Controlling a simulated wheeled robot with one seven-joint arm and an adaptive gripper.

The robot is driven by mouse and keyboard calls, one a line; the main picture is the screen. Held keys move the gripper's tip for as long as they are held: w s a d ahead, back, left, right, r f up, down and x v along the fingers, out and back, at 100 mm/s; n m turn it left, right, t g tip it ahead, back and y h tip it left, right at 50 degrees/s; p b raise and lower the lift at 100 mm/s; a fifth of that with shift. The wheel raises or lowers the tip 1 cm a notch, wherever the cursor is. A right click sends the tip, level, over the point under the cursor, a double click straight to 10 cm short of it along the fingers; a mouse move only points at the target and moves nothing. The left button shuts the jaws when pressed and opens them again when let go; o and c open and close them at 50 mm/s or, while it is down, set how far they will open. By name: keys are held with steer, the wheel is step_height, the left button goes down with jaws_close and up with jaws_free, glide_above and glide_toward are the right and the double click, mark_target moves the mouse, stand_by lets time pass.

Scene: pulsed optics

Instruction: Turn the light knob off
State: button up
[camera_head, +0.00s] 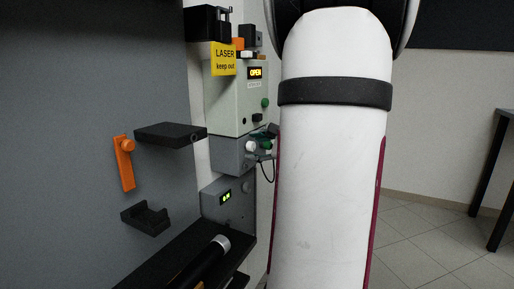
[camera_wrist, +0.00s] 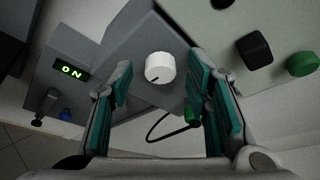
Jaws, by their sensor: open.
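In the wrist view, a white round knob (camera_wrist: 160,67) with a dark pointer mark sits on a grey box (camera_wrist: 140,42). My gripper (camera_wrist: 163,88) is open, its teal-padded fingers on either side of the knob in the picture, with nothing between the pads; contact cannot be told. Next to it, another grey box has a lit green display (camera_wrist: 72,71) reading ON. In the head view, the white knob (camera_head: 250,146) shows on the middle box of the stack, and the lit display (camera_head: 225,196) is on the box below. No label shows which knob is the light knob.
A large pale box (camera_head: 222,97) above has a display reading OPEN and a yellow laser sign (camera_head: 223,60). A green connector (camera_wrist: 193,115) with a black cable is close to my right finger. A black shelf (camera_head: 170,135) and an orange handle (camera_head: 124,163) are on the panel at left.

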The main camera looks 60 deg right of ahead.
steer(key=v, duration=1.2)
steer(key=shift+f, duration=0.15)
